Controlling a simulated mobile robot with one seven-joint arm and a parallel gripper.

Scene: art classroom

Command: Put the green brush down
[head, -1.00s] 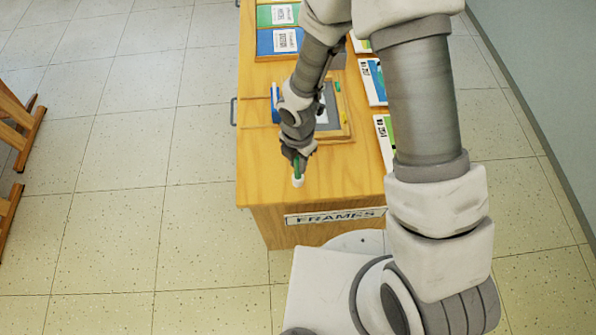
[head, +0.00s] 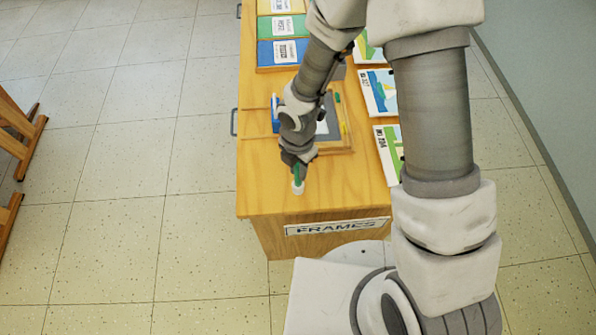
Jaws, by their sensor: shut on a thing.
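The green brush (head: 297,173) is in my gripper (head: 298,163), which points down over the near part of the wooden cabinet top (head: 262,190). The gripper is shut on the brush's green part. The brush's white lower end (head: 298,188) points down at the cabinet top, near the front edge. I cannot tell whether it touches the wood.
A framed board (head: 345,147) lies behind the gripper, partly hidden by my arm. Picture cards (head: 377,92) lie along the right side and coloured trays (head: 284,52) at the back. The wood left of the gripper is clear. A FRAMES label (head: 336,227) marks the front.

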